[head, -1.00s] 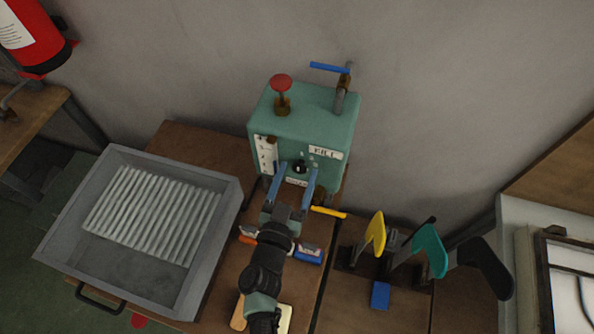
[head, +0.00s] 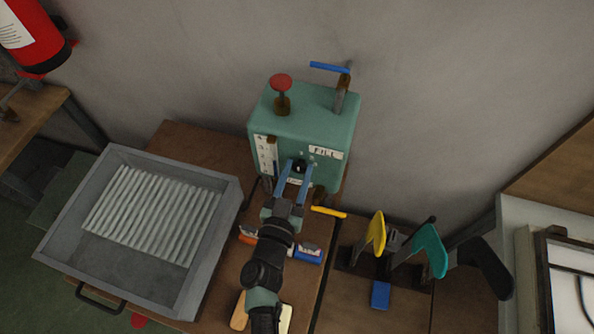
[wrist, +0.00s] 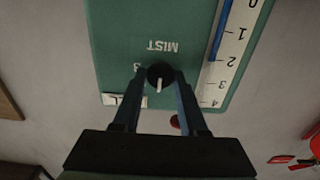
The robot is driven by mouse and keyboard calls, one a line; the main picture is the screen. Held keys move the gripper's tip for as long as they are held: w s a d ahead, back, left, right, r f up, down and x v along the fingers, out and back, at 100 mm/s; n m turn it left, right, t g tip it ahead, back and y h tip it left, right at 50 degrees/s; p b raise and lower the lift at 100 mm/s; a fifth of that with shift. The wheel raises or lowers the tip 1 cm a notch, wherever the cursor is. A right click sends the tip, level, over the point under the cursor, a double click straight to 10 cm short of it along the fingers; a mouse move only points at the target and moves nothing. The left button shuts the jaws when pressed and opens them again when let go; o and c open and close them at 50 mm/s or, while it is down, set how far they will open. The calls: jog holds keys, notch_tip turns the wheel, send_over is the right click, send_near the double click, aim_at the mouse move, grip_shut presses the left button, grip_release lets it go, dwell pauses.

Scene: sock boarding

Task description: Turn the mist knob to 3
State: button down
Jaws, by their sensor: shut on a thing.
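The mist knob (wrist: 154,70) is a small black round knob with a white pointer line, on the front of a teal machine (head: 312,118). In the wrist view the panel is upside down, with the MIST lettering (wrist: 162,46) above the knob and a partly covered numeral at its left. The pointer line runs toward the bottom of the wrist view, not toward that numeral. My gripper (wrist: 159,78) is shut on the knob, one blue finger on each side. In the head view my gripper (head: 296,172) reaches the panel, and its fingers partly hide the dial.
A level scale (wrist: 233,50) runs beside the knob. A red plunger (head: 281,82) and a blue lever (head: 330,67) top the machine. A grey tray (head: 212,270) stands left; yellow, teal and black boards (head: 430,250) stand right. A yellow handle (head: 328,212) lies beside my arm.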

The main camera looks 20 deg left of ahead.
jog(key=m, duration=0.4)
jog(key=shift+d+b, duration=0.15)
jog(key=shift+b, duration=0.25)
jog(key=m+b, duration=0.1)
jog(key=m, duration=0.4)
jog(key=shift+f, duration=0.15)
jog(key=m+b, duration=0.1)
jog(key=m, duration=0.3)
jog(key=shift+f+m+b, duration=0.1)
jog(key=shift+m+b, duration=0.85)
jog(key=shift+m, duration=1.45)
jog(key=shift+c, duration=2.4)
grip_release()
